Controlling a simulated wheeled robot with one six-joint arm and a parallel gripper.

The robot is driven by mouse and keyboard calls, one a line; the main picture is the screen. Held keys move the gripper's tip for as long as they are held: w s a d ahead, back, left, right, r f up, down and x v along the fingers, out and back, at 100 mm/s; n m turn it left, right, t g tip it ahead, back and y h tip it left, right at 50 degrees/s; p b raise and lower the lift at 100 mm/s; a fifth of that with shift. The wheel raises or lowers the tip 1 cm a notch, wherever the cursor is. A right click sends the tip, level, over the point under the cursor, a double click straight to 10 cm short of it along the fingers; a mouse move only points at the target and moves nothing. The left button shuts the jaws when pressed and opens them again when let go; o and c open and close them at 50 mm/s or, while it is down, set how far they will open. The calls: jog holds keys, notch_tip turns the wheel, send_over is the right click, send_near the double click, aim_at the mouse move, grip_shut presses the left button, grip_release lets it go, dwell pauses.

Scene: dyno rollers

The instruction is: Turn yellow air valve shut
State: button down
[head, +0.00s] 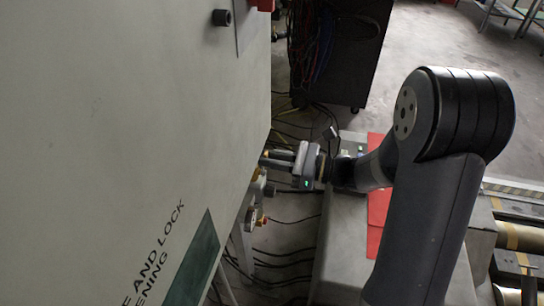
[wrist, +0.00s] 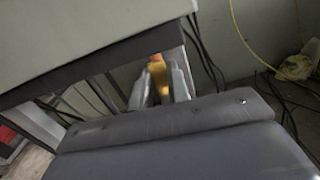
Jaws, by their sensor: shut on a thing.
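The yellow air valve (wrist: 158,75) shows in the wrist view as a small yellow-orange piece between the two fingers of my gripper (wrist: 160,86). The fingers are shut on it, one on each side. In the head view my gripper (head: 270,158) reaches left to the edge of the large grey cabinet. The valve's handle cannot be told apart there, and its angle is hard to read in either view.
The large grey cabinet (head: 130,120) fills the left of the head view. A gauge and fittings (head: 252,218) sit below my gripper at the cabinet's edge. Black cables (head: 285,255) run over the floor. A dark cart (head: 345,50) stands behind. Open floor (head: 440,40) lies at the back right.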

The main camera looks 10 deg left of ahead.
jog(key=w+f+m+p, duration=0.5)
jog(key=m+p, duration=0.8)
jog(key=m, duration=0.4)
jog(key=shift+d, duration=0.35)
jog(key=shift+f+m, duration=0.2)
jog(key=shift+m, duration=0.1)
jog(key=c, duration=1.3)
grip_release()
jog(key=shift+c, duration=0.2)
jog(key=s+d+b, duration=0.1)
jog(key=d, duration=0.9)
jog(key=shift+s+d+b, duration=0.3)
jog(key=shift+d, duration=0.1)
